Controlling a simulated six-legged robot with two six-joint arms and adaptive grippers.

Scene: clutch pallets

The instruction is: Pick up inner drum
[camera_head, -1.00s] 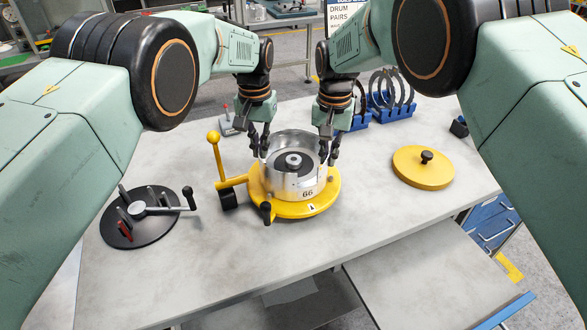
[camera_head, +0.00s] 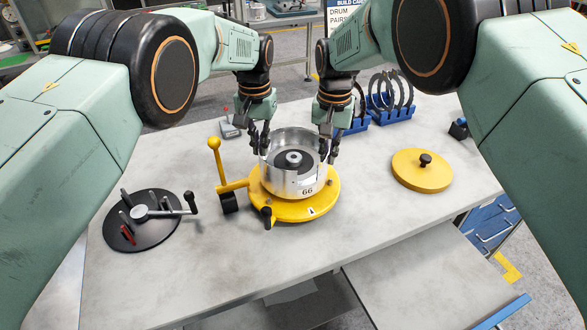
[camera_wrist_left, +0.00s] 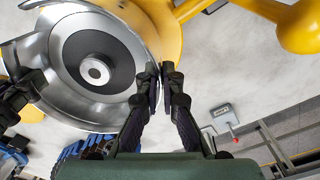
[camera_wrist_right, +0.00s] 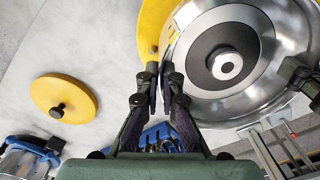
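The inner drum (camera_head: 307,191) is a silver open-topped cylinder marked 66, with a dark ring and a pale hub inside. It is upright, at or just above the round yellow base (camera_head: 327,207); any gap under it is too small to tell. My left gripper (camera_head: 259,151) is at its left rim and my right gripper (camera_head: 329,154) at its right rim. In the left wrist view my left fingers (camera_wrist_left: 160,72) are closed with the drum wall between them. In the right wrist view my right fingers (camera_wrist_right: 159,73) are likewise closed on the wall.
A black disc (camera_head: 128,240) with pegs and a handle lies at left. A yellow lid (camera_head: 421,177) with a black knob lies at right. Blue racks (camera_head: 392,115) hold dark rings at the back right. A yellow ball-topped lever (camera_head: 217,165) stands beside the base. The front tabletop is clear.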

